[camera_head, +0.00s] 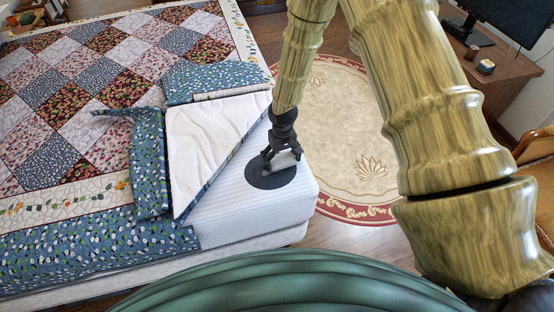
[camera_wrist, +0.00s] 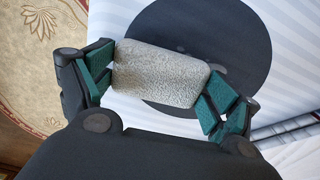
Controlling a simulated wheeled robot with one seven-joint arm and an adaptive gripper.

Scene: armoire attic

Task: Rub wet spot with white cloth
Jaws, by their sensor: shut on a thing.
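The wet spot (camera_head: 271,176) is a dark round patch on the white striped mattress, near its corner. In the wrist view the wet spot (camera_wrist: 235,40) fills the upper middle. My gripper (camera_head: 280,157) is over the spot, pointing down. In the wrist view my gripper (camera_wrist: 160,82) is shut on the white cloth (camera_wrist: 160,75), a pale grey-white, rough-textured block held between the two green-padded fingers. The cloth covers part of the spot. I cannot tell for sure whether it touches the mattress.
A patchwork quilt (camera_head: 80,75) covers the bed, its corner folded back to show a white lining (camera_head: 200,140) left of the spot. A round rug (camera_head: 345,120) lies on the floor beside the bed. A desk with a monitor (camera_head: 490,20) stands at the upper right.

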